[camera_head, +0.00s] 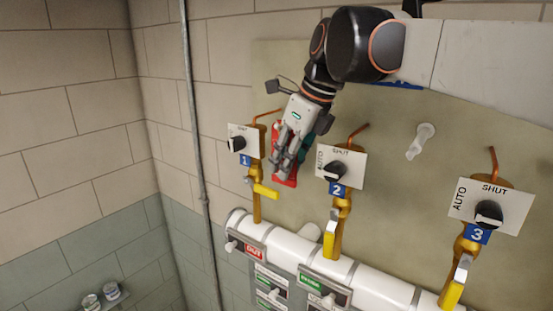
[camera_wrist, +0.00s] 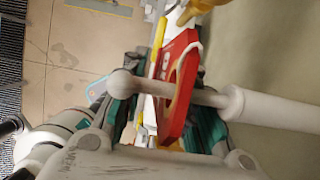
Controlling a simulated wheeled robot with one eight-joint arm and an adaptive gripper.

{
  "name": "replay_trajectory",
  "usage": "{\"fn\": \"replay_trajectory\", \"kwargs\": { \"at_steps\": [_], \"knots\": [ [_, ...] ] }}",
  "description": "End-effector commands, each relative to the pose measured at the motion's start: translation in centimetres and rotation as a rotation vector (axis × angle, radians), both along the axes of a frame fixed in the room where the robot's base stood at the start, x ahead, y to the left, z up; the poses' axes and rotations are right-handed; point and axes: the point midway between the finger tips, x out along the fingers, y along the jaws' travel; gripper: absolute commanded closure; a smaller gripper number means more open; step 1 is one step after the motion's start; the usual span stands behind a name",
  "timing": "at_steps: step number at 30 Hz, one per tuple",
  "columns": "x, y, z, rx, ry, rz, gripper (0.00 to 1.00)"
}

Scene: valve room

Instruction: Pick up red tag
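The red tag (camera_wrist: 186,58) is a flat red plate with a large hole, hanging on a pale peg (camera_wrist: 245,103) with a round knob; the peg runs through the hole. In the head view, the red tag (camera_head: 288,181) shows partly behind my gripper (camera_head: 287,163), between valves 1 and 2. In the wrist view my gripper (camera_wrist: 165,112) has teal-edged fingers on both sides of the tag. A gap shows between the left finger and the tag; the right finger is close to it, and contact is unclear. The gripper looks open.
Valve 1 (camera_head: 259,190) with its yellow handle stands just left of my gripper, and valve 2 (camera_head: 337,217) just right. Valve 3 (camera_head: 466,263) is farther right. An empty white peg (camera_head: 420,141) sticks out of the panel. A white pipe (camera_head: 290,247) runs below.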

Motion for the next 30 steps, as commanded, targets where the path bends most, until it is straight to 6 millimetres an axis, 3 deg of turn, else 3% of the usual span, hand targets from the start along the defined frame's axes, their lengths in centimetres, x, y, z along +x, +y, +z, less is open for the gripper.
{"fn": "replay_trajectory", "kwargs": {
  "at_steps": [6, 10, 30],
  "knots": [
    [0.04, 0.01, -0.08, 0.0, 0.0, 0.0, 0.72],
    [0.03, 0.0, -0.08, 0.0, 0.0, 0.0, 1.0],
    [0.38, -0.7, 0.8, -0.001, 0.0, 0.001, 1.0]
  ]
}}
